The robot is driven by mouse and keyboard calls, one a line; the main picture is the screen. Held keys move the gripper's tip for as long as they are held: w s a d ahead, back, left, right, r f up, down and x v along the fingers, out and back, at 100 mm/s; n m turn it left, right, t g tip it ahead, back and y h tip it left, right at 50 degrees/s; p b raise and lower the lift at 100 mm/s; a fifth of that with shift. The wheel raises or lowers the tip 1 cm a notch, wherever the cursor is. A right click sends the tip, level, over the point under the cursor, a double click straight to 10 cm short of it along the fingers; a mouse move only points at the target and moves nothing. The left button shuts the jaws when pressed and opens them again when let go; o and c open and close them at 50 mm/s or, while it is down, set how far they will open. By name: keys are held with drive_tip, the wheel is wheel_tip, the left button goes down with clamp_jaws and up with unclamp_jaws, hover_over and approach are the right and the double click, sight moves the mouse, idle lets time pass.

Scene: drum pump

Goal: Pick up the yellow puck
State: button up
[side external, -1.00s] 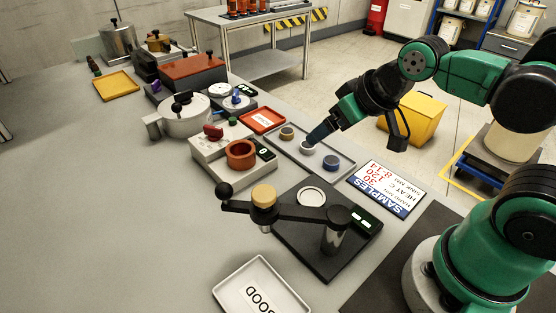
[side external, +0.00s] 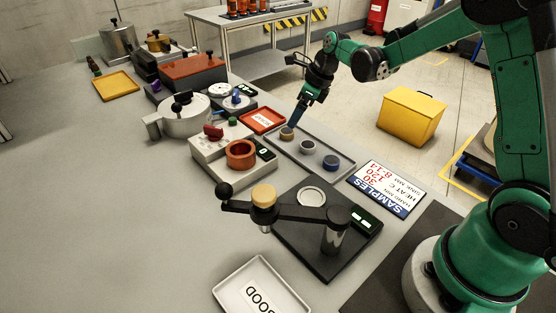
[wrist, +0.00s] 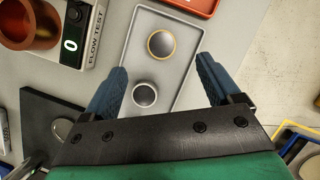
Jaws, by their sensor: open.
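The yellow puck (side external: 287,133), dark on top with a yellow rim, lies at the far end of a grey tray (side external: 327,168). In the wrist view the yellow puck (wrist: 161,44) is just beyond the fingertips, roughly centred between them. My gripper (side external: 297,123) is open and empty, pointing down close by the yellow puck; how high it is above it I cannot tell. In the wrist view the blue fingers of my gripper (wrist: 161,69) are spread apart. A grey-white puck (wrist: 145,94) shows between the fingers, nearer the palm.
The grey-white puck (side external: 307,147) and a blue puck (side external: 331,162) share the tray. A flow test box with an orange ring (side external: 241,154) stands beside it at left. A red tray (side external: 263,121) lies beyond. A lever press (side external: 335,235) and a samples sign (side external: 390,188) are nearer.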

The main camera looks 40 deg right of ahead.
sight(288, 131)
drive_tip(key=shift+w+f+m, duration=0.3)
drive_tip(key=shift+f, duration=0.4)
drive_tip(key=shift+x, duration=2.25)
clamp_jaws()
